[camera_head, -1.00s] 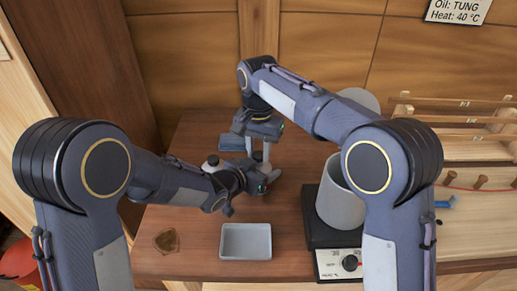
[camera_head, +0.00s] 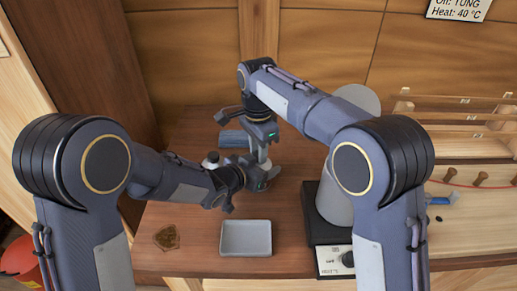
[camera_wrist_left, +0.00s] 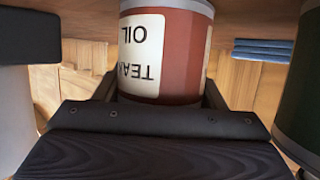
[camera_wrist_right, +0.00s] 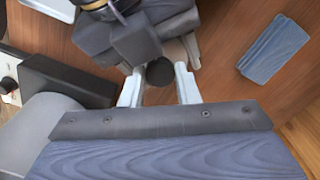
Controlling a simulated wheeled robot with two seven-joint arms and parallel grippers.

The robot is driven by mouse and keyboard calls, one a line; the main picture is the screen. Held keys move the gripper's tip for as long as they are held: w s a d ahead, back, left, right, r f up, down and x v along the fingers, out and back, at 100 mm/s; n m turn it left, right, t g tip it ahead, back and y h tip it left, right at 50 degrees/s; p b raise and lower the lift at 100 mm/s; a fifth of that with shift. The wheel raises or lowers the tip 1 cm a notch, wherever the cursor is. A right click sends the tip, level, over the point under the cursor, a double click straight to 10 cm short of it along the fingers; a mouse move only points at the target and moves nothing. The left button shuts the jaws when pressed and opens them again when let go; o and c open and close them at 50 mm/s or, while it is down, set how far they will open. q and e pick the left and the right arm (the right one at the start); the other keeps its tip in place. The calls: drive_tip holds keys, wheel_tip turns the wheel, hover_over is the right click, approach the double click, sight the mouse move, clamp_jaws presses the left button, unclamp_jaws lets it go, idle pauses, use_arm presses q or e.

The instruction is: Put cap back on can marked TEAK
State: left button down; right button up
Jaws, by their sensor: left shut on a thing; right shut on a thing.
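A red-brown can (camera_wrist_left: 185,55) with a pale label reading TEAK OIL, upside down in the left wrist view, stands between the fingers of my left gripper (camera_head: 264,178), which is shut on it. In the head view the can is mostly hidden by the grippers. My right gripper (camera_head: 263,158) is directly above, pointing down. In the right wrist view its pale fingers (camera_wrist_right: 160,85) are shut on a small round black cap (camera_wrist_right: 160,73). The cap is over the can's top. I cannot tell whether it is seated.
A dark green can (camera_wrist_left: 303,95) stands close beside the held can. A folded blue cloth (camera_wrist_right: 274,50) lies behind. A grey tray (camera_head: 246,239) and brown patch (camera_head: 167,238) lie in front. A large grey pot (camera_head: 333,203) stands on a black heater (camera_head: 325,232) to the right.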

drive_tip(key=m, duration=0.2)
drive_tip(key=shift+m, duration=0.3)
drive_tip(key=o, duration=0.9)
drive_tip(key=shift+r, duration=2.3)
